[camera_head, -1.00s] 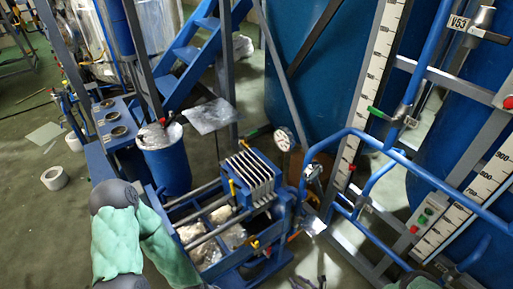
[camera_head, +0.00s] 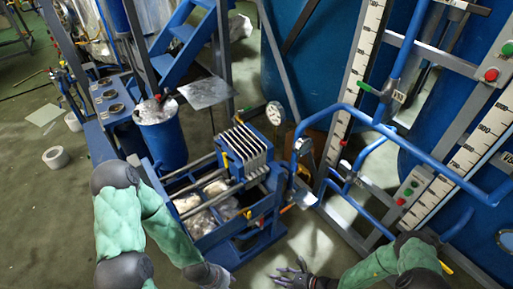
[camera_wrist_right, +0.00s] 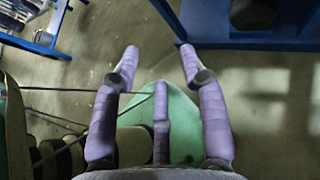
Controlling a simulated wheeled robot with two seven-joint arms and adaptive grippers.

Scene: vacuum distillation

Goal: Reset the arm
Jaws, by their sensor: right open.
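My right gripper (camera_head: 290,273) is low in the head view, left of my green-sleeved right forearm, above the floor and apart from the equipment. In the right wrist view my right gripper (camera_wrist_right: 157,52) has its purple fingers spread wide with nothing between them. My left arm comes in from the left in a green sleeve and bends down to the right. Its dark end (camera_head: 213,276) is at the bottom edge, below the blue filter press (camera_head: 245,212). The left fingers cannot be made out.
The filter press has a plate stack (camera_head: 245,146) and a gauge (camera_head: 275,113). A blue pipe railing (camera_head: 430,165) stands at right, before large blue tanks. A blue drum (camera_head: 162,140) stands behind the press. A white roll (camera_head: 56,157) lies on the floor at left.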

